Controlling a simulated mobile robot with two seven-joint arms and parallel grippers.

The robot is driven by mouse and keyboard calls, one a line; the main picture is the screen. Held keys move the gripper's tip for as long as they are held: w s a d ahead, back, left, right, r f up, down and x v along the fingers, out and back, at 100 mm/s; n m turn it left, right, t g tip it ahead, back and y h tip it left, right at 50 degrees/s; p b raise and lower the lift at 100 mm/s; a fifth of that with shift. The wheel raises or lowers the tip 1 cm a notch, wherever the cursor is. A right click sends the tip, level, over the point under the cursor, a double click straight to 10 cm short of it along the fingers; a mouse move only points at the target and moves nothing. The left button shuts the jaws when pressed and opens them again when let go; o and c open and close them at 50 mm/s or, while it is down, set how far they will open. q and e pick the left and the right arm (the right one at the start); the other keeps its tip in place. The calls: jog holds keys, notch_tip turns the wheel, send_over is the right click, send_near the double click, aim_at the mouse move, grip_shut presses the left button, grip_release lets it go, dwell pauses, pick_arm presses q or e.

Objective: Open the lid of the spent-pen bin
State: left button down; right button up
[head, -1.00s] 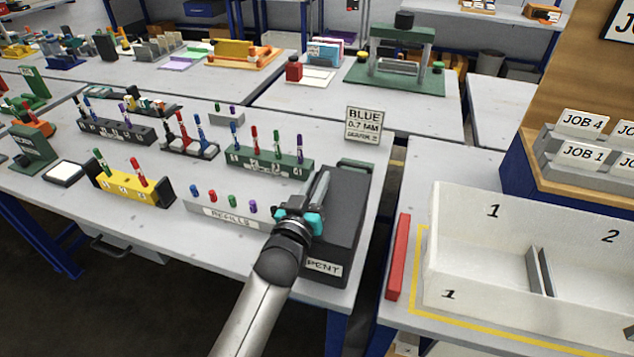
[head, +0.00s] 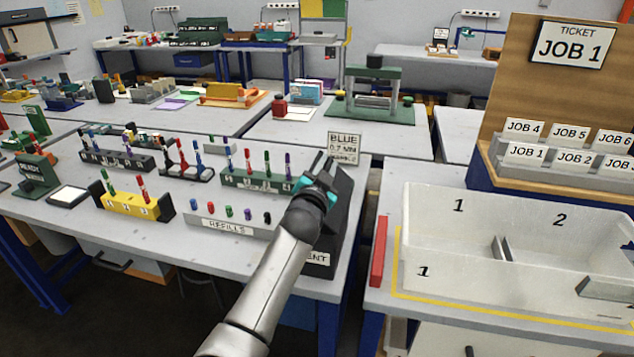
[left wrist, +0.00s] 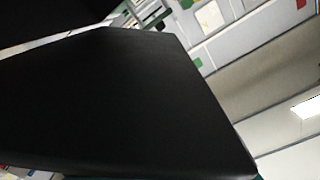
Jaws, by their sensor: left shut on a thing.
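The spent-pen bin (head: 333,240) is a dark box at the right front corner of the middle table. A white label ending in "ENT" (head: 318,259) is on its front, partly covered by my left arm. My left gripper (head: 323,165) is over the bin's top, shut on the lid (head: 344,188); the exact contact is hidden. In the left wrist view a large plain black panel (left wrist: 120,100) fills most of the picture, very close. How far the lid is raised I cannot tell. My right gripper is not in view.
The refills rack (head: 232,222) stands just left of the bin, and a green pen rack (head: 255,180) is behind it. A sign reading BLUE (head: 344,147) stands behind the bin. A white divided tray (head: 430,275) and a red bar (head: 379,250) are on the right table.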

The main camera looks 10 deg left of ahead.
pick_arm(q)
jog(key=d+m, duration=0.2)
jog(key=d+r+m, duration=0.1)
jog(key=shift+s+d+m, duration=0.1)
jog(key=shift+d+m, duration=0.25)
jog(key=shift+m, duration=0.05)
jog(key=shift+d+f+m+b, duration=0.15)
jog(key=shift+d+m+b, duration=0.5)
jog(key=shift+d+m, duration=1.35)
jog(key=shift+a, duration=0.1)
jog(key=c, duration=0.8)
grip_release()
jog(key=shift+c, duration=0.2)
jog(key=shift+s, duration=0.15)
